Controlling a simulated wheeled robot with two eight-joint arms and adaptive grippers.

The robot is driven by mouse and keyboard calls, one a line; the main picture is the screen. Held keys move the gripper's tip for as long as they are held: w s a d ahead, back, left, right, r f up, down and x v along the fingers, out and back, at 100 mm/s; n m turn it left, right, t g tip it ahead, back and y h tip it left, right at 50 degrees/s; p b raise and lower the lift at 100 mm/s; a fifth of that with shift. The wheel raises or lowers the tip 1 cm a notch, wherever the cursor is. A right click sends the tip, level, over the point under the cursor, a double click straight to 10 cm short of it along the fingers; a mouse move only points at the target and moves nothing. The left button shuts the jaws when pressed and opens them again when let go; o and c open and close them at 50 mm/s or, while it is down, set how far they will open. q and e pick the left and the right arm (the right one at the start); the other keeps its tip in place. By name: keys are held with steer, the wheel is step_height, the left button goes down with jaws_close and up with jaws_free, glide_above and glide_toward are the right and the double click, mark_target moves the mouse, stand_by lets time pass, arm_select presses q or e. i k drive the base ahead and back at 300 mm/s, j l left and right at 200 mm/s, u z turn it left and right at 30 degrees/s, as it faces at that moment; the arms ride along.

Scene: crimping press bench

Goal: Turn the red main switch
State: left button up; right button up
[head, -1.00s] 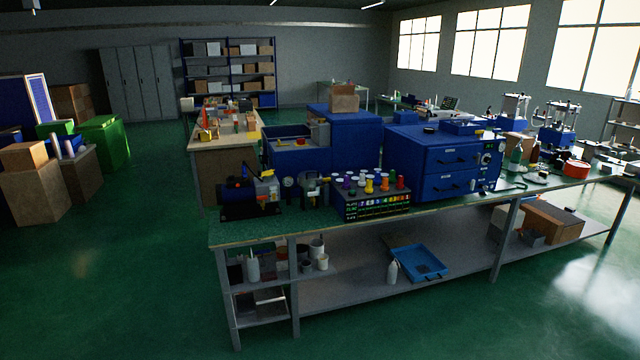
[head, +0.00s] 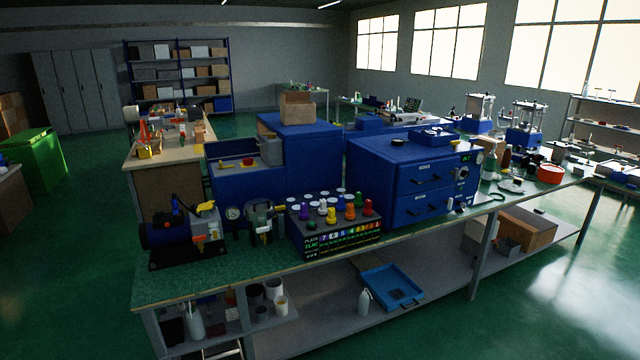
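I cannot make out a red main switch for certain. A blue two-drawer machine (head: 365,185) stands on the green bench top; its right end carries a small green display (head: 466,158) and a round pale dial (head: 462,173). Whether any of these parts is the switch is too small to tell. Neither of my grippers shows in the head view.
A black rack (head: 337,243) of coloured knobbed pieces stands near the front edge. A red round object (head: 550,173) lies farther right. Below, a shelf holds a blue tray (head: 390,287) and a white bottle (head: 364,303). The green floor in front of the bench is clear.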

mark_target(249, 161)
steer(key=i+l+u, duration=0.45)
steer(key=i+l, duration=0.3)
steer(key=i+l+u, duration=0.45)
steer(key=i+l, duration=0.15)
steer(key=l, duration=0.35)
